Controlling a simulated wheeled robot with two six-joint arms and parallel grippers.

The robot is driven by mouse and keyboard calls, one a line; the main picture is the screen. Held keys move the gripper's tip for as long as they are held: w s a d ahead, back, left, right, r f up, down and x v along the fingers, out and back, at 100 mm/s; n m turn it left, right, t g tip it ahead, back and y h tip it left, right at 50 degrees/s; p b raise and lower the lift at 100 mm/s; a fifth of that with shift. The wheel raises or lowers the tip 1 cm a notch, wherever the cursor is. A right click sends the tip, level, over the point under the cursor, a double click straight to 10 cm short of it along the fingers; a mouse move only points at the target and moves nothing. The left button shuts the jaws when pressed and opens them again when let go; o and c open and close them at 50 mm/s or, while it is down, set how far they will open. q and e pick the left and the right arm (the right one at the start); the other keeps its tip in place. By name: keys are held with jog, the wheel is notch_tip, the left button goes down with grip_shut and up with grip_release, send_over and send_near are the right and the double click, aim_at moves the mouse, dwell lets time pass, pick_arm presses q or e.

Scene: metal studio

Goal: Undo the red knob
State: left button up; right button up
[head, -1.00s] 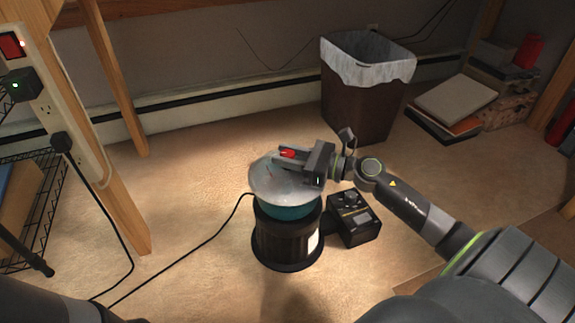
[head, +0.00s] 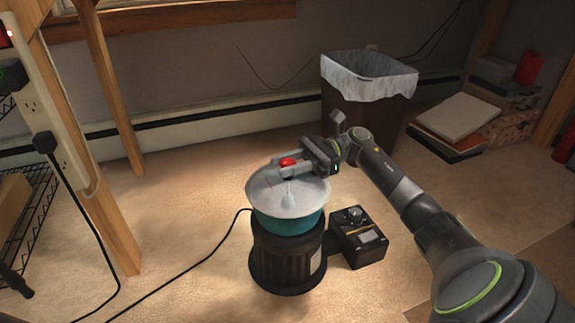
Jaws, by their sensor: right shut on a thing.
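The red knob (head: 288,162) is between the fingers of my right gripper (head: 286,165), which is shut on it. The gripper comes in from the right and holds the knob above the far part of the clear, whitish lid (head: 262,197). A pale upright shape, perhaps a stem, shows near the middle of the lid; I cannot tell whether the knob touches it. The lid covers a teal bowl (head: 287,225) on a black ribbed base (head: 285,258). My left gripper is out of view.
A black control box (head: 359,237) stands right of the base. A bin with a white liner (head: 368,68) stands behind, with books and boxes (head: 459,110) to its right. A wooden post with a power strip (head: 40,108) is at left. Cords cross the floor (head: 190,215).

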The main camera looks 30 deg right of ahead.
jog(key=shift+n+g, duration=1.4)
jog(key=shift+g, duration=1.2)
jog(key=o, duration=1)
jog(key=shift+d, duration=0.1)
